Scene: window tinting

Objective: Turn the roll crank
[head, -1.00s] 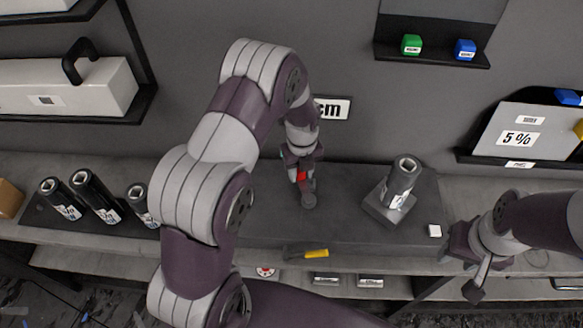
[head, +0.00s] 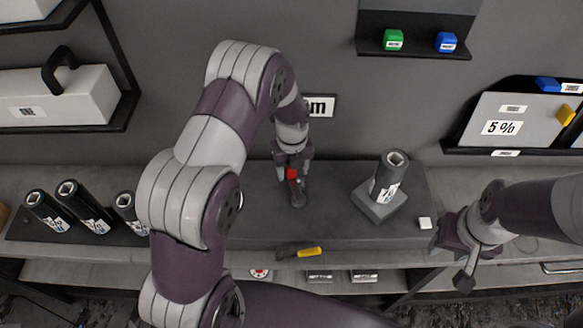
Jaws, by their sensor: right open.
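My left gripper (head: 292,172) points down over the dark work mat near the wall. A red piece (head: 292,173) shows between its fingers, above a dark upright part (head: 299,196). This may be the roll crank, but the gripper hides much of it. I cannot tell whether the fingers are clamped on the red piece or only around it. My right gripper (head: 450,258) is open and empty at the bench's front right, beside a small white block (head: 425,223).
A dark roll (head: 390,174) stands tilted in a grey holder (head: 379,204). Several dark rolls (head: 81,205) stand at the left. A yellow-handled tool (head: 307,252) lies at the front edge. Wall shelves hold a white box (head: 57,97), green (head: 393,40) and blue (head: 446,42) blocks.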

